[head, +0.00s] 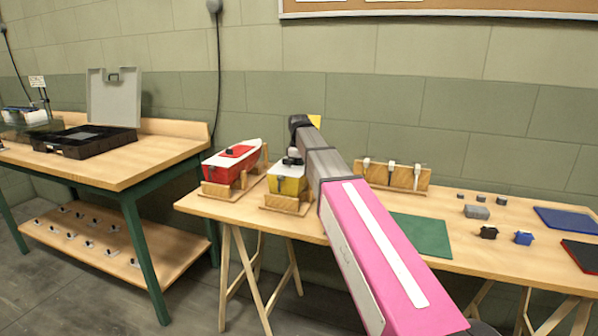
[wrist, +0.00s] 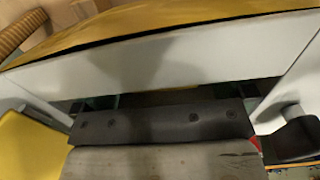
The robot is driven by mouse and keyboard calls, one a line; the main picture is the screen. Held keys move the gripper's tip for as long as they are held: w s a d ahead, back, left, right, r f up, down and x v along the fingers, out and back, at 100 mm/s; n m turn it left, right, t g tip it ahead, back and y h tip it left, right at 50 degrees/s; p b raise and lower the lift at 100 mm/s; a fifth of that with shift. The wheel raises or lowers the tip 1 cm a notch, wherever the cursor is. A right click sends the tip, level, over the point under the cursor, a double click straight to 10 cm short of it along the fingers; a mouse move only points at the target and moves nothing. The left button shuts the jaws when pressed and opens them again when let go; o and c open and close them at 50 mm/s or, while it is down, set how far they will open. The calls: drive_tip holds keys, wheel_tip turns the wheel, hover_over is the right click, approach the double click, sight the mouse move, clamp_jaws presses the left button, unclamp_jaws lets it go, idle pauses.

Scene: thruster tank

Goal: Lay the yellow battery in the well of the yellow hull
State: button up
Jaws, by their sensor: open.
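The yellow hull (head: 287,187) sits in a wooden cradle at the left end of the right-hand table. My arm reaches over it from the front right. My gripper (head: 293,158) points down, open, right at the hull's top; contact cannot be judged. In the wrist view, a yellow surface (wrist: 150,27) with a white band fills the top, close to the camera. A dark block with several screw heads and a worn grey face lies below it. I cannot pick out the yellow battery with certainty; the well is largely hidden by my gripper and arm.
A red and white hull (head: 231,163) stands in a cradle just left. A wooden rack (head: 398,178) with white-handled tools is behind my arm. A green mat (head: 420,236), black block (head: 488,232) and blue block (head: 523,238) lie right. A workbench (head: 120,170) stands left.

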wheel_tip(320, 180, up, 12)
drive_tip(key=shift+f, duration=0.25)
idle(1.1)
